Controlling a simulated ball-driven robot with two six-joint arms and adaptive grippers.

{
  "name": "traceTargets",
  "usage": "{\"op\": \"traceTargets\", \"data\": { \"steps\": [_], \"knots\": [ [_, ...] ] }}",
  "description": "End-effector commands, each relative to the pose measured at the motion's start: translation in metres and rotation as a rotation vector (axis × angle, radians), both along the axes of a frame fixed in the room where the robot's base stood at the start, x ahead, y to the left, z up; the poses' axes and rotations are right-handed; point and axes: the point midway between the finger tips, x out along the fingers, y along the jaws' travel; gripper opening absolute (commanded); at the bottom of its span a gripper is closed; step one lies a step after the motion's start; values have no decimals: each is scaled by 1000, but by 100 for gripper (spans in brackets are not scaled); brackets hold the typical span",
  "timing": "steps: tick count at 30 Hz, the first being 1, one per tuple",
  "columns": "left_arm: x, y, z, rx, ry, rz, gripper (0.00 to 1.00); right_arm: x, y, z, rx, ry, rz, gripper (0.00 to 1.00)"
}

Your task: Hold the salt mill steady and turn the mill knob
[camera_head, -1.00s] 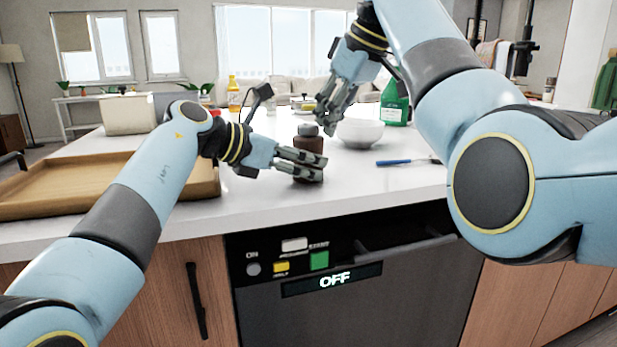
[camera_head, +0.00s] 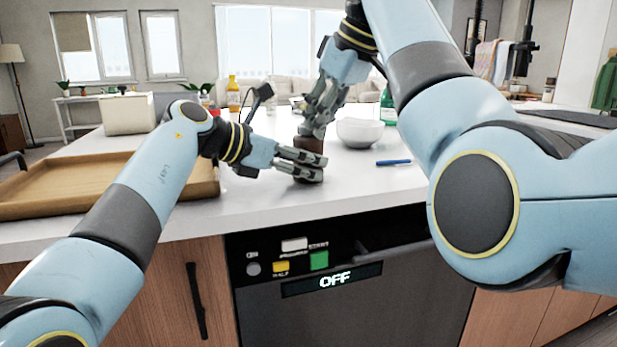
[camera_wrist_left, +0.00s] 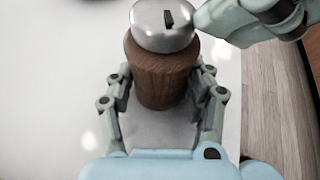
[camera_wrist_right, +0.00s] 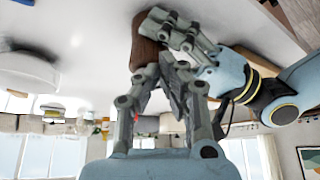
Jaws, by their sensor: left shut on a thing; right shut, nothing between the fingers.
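The salt mill (camera_head: 309,145) stands on the counter, its brown body partly hidden by my grippers. In the left wrist view its wooden body (camera_wrist_left: 160,75) sits between the fingers of my left gripper (camera_head: 321,168), which is shut on it low down. The silver mill knob (camera_wrist_left: 150,38) has a dark mark on top. My right gripper (camera_head: 313,130) reaches down from above to the mill's top. In the left wrist view my right gripper's finger (camera_wrist_left: 225,20) is right beside the knob; I cannot tell whether it touches. It is shut with nothing held.
A white bowl (camera_head: 360,132) stands just right of the mill, and a blue pen-like object (camera_head: 393,162) lies in front of it. A wooden tray (camera_head: 80,180) lies at the left. A green bottle (camera_head: 388,105) and a yellow bottle (camera_head: 233,94) stand behind.

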Motion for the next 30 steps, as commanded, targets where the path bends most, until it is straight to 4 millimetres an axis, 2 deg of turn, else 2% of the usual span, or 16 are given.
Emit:
{"op": "traceTargets", "data": {
  "steps": [17,30],
  "knots": [
    [0,0,0,0,0,1,14,-7,-4,2,1,-1,0,0],
    [0,0,0,0,0,1,14,-6,-4,53,-1,-2,0,0]
  ]
}}
